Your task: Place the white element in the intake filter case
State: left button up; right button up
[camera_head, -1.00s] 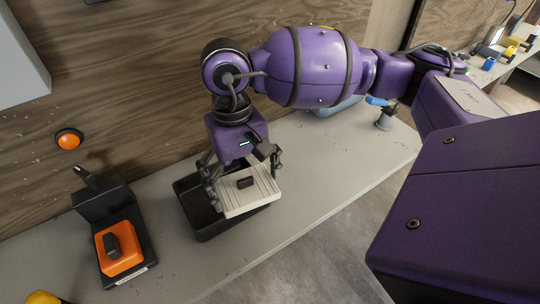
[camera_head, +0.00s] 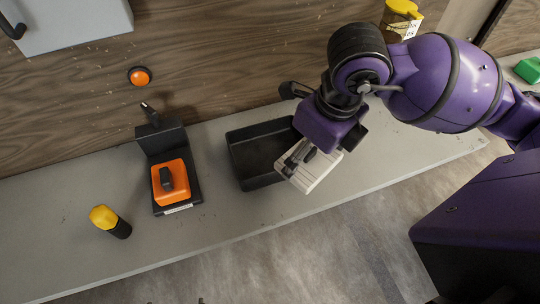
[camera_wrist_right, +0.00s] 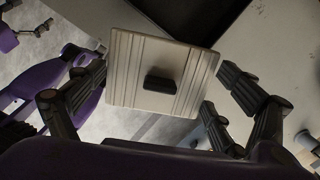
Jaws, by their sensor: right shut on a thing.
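The white element (camera_head: 318,172) is a ribbed, square plate with a black grip on its face. My right gripper (camera_head: 302,157) is shut on it and holds it tilted at the right front side of an open black tray (camera_head: 262,152). In the right wrist view the white element (camera_wrist_right: 130,68) sits between the fingers. The tray looks empty where I can see inside. To its left stands a black holder (camera_head: 155,138) with an orange block (camera_head: 172,194) in it. The holder's label is too small to read, so I cannot tell which is the filter case.
An orange button (camera_head: 140,76) and a grey box (camera_head: 75,25) are on the wooden wall. A yellow-lidded container (camera_head: 401,18) is at the back right. Bench between bottle and holder is clear.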

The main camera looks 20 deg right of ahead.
jog(key=m, duration=0.4)
jog(key=shift+s+d+r+h, duration=0.15)
jog(key=shift+s+r+h, duration=0.1)
jog(key=shift+s+h, duration=0.05)
jog(key=shift+f+m, duration=0.1)
jog(key=shift+m, duration=0.4)
jog(key=w+f+b, duration=0.1)
jog(key=b, duration=0.1)
jog(key=w+f+b, duration=0.1)
jog(key=shift+a+b, duration=0.3)
jog(key=shift+b, duration=0.05)
jog(key=w+a+f, duration=0.1)
jog(key=w+a, duration=0.1)
jog(key=w, duration=0.3)
send_near(269, 155)
jog(key=shift+s+d+f, duration=0.1)
jog(key=shift+s+f, duration=0.05)
jog(key=shift+f, duration=0.6)
jog(key=shift+w+a+f, duration=0.25)
jog(key=shift+w+f, duration=0.3)
jog(key=shift+f, duration=1.75)
pick_arm(q)
jog(key=shift+g, duration=0.3)
jog(key=f, duration=0.1)
jog(key=s+f, duration=0.1)
jog(key=s+a+f, duration=0.1)
jog(key=f, duration=0.1)
jog(key=shift+s+f, duration=0.1)
jog(key=shift+s, duration=0.05)
